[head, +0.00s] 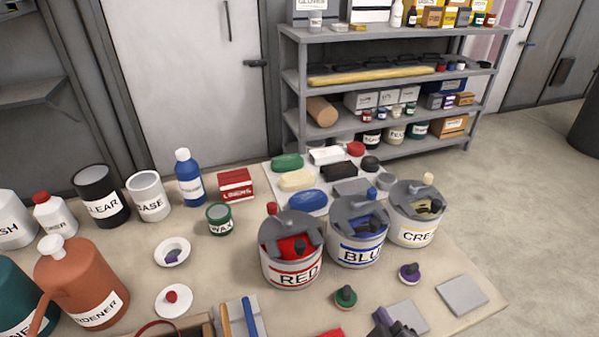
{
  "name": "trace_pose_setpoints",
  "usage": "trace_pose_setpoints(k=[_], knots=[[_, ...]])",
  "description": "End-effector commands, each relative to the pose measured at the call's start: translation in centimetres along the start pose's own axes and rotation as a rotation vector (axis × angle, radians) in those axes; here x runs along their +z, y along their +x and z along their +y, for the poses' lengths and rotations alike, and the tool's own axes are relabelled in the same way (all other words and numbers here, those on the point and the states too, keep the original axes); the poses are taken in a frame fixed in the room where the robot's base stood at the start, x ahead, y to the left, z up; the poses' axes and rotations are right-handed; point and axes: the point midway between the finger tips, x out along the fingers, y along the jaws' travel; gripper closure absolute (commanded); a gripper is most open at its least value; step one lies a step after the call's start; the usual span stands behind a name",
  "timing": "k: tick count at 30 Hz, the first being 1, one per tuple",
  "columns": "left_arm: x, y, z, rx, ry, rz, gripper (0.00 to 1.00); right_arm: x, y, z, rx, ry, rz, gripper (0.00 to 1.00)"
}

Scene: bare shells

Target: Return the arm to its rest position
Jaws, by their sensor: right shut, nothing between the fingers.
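The rest of my right arm is out of the picture. My left gripper is not in view.
Cans marked RED (292,275), BLU (358,252) and CRE (415,234) stand behind the gripper. Bottles and tins fill the left. A grey shelf (390,83) stands behind.

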Motion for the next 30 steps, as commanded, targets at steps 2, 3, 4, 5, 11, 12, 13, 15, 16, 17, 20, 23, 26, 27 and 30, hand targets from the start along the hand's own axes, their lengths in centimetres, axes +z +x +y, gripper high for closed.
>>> trace_pose_setpoints(k=[2, 3, 4, 5, 11, 12, 13, 15, 16, 17, 20, 23, 26, 27, 30], knots=[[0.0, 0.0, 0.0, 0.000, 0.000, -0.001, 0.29, 1.6, -1.4, -0.7, -0.070, 0.177, -0.154, 1.00], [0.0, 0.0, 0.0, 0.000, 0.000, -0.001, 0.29, 2.3, -2.3, -1.1, -0.108, 0.257, -0.227, 1.00], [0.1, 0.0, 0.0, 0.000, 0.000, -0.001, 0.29, 2.8, -2.9, -1.5, -0.136, 0.312, -0.278, 1.00], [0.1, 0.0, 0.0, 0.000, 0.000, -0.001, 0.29, 3.1, -3.6, -1.9, -0.165, 0.363, -0.326, 1.00], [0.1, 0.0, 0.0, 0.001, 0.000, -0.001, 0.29, 4.3, -8.8, -4.7, -0.353, 0.633, -0.613, 1.00], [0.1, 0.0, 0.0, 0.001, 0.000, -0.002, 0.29, 4.4, -9.9, -5.2, -0.391, 0.676, -0.666, 1.00], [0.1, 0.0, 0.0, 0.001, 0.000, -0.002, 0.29, 4.4, -10.8, -5.6, -0.420, 0.704, -0.705, 1.00], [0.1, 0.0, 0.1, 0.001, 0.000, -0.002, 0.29, 4.4, -12.6, -6.5, -0.483, 0.759, -0.790, 1.00], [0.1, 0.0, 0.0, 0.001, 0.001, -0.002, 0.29, 5.0, -11.8, -7.3, -0.484, 0.752, -0.793, 1.00], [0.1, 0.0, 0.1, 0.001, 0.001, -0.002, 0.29, 5.5, -11.2, -8.0, -0.485, 0.748, -0.797, 1.00], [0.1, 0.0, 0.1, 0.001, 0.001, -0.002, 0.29, 7.2, -9.7, -10.3, -0.494, 0.740, -0.813, 1.00], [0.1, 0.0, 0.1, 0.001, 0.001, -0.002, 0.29, 9.2, -8.6, -12.9, -0.505, 0.731, -0.829, 1.00], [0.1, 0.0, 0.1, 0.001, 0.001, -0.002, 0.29, 11.3, -7.7, -15.8, -0.517, 0.721, -0.845, 1.00], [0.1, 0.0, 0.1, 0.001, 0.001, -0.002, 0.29, 12.4, -7.6, -17.1, -0.523, 0.717, -0.854, 1.00], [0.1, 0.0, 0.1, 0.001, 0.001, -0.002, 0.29, 15.4, -7.6, -20.6, -0.538, 0.704, -0.878, 1.00]])
